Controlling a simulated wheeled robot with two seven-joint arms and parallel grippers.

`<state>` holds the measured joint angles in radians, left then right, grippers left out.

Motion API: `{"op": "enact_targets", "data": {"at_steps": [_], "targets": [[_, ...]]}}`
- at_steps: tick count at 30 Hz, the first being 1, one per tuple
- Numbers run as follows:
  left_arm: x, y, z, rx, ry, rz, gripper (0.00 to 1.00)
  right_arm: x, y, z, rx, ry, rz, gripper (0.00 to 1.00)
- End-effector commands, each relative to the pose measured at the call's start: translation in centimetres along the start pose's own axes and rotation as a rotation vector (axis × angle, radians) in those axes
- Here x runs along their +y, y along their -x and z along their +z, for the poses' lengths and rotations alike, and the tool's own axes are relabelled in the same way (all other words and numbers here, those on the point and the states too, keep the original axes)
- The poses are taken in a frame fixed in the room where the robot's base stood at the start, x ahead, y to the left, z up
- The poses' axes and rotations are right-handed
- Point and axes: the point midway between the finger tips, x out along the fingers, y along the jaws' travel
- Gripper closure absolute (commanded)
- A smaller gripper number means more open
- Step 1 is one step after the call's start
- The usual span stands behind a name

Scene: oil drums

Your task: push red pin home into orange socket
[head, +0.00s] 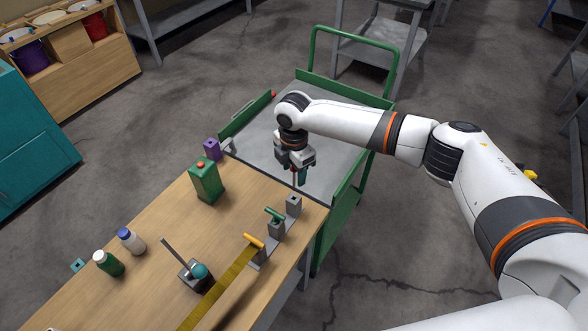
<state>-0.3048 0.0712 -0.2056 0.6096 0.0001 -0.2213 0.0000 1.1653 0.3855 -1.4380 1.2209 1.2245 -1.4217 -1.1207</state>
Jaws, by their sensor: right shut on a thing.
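My right gripper (295,164) comes down from above at the far right end of the wooden table. A thin grey shaft points down below the fingers, above the end grey block (293,206) of a grey rail. I cannot tell whether the shaft touches the block. Nearer blocks carry a green cross pin (275,214) and an orange-yellow cross pin (254,241). No socket is clearly orange. My left gripper is out of view.
A yellow strip (222,290) runs toward the rail. A green cart (245,150) stands behind.

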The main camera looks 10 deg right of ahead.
Motion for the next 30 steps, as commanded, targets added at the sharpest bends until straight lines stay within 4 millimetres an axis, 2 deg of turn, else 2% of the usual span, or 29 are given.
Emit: {"op": "enact_targets", "data": {"at_steps": [1,16,20,30], "targets": [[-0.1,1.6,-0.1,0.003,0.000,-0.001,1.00,0.0,1.6,0.1,-0.001,0.001,0.001,0.71],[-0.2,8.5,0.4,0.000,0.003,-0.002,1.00,0.0,8.8,0.1,-0.002,0.001,0.001,0.71],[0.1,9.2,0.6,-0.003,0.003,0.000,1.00,0.1,9.6,0.1,-0.001,0.001,0.001,0.71],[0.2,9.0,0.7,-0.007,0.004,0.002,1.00,0.0,9.4,0.0,-0.001,0.001,0.001,0.71]]}}
